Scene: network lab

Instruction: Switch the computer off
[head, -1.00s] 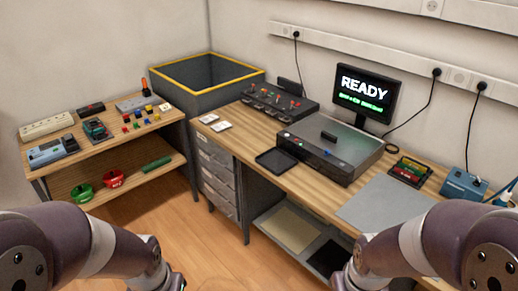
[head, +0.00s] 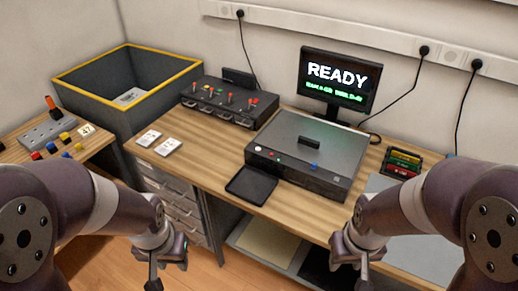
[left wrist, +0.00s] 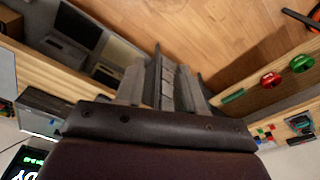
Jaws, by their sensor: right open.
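The computer's monitor (head: 340,78) is lit, with READY in white above a smaller green line. In front of it lies a flat grey and black case (head: 300,148), with a black block on its lid and small red, white and blue buttons along its front edge. I cannot tell which is a power switch. My left gripper (head: 154,284) hangs at the lower edge of the head view, well left of the case; its jaws are cut off. My right gripper (head: 352,284) is open and empty in front of the desk. Neither touches anything.
White cards (head: 158,142), a rack of coloured modules (head: 402,162) and a grey mat (head: 420,235) are on the desk. A yellow-rimmed bin (head: 125,85) stands at left.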

